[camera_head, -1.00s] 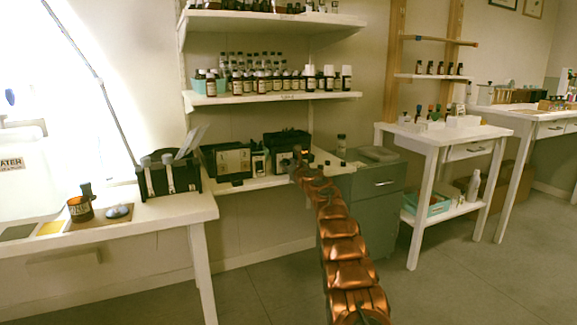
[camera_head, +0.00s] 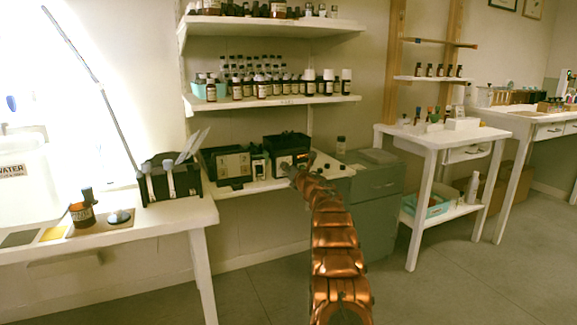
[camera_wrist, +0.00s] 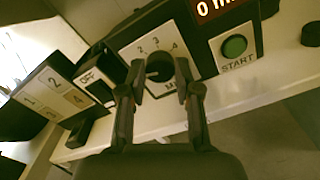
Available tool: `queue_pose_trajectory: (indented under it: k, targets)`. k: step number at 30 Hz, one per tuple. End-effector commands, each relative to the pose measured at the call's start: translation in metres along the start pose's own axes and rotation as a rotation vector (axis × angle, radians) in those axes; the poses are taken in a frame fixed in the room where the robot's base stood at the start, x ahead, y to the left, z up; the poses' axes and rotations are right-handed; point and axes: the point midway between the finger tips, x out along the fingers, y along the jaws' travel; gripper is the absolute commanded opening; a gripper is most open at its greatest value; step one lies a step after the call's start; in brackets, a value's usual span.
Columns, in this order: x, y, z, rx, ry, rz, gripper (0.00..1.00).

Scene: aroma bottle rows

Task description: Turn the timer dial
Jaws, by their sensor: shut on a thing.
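The timer dial (camera_wrist: 159,67) is a dark round knob on a white plate with numbers around it, in the wrist view. My gripper (camera_wrist: 160,78) is shut on the dial, one finger on each side, and partly hides the plate's lower lettering. The timer's dark housing (camera_head: 287,143) stands on the lower shelf in the head view, with my gripper (camera_head: 289,167) at its front. A red lit display (camera_wrist: 218,8) shows at the top of the wrist view, cut off by the frame. The dial itself is too small to make out in the head view.
A green START button (camera_wrist: 234,46) sits right of the dial. An OFF switch (camera_wrist: 92,80) and a numbered panel (camera_wrist: 55,92) are left of it. Bottles (camera_head: 262,87) line the shelf above. A grey drawer cabinet (camera_head: 374,190) stands right of my arm.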

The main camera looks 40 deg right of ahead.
Motion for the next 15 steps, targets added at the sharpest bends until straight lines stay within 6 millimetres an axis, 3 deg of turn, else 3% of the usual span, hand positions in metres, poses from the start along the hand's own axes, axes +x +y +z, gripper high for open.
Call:
queue_pose_trajectory:
  k: [15]
  targets:
    - [0.0005,0.0016,0.004,0.493,0.002,-0.003,0.0]
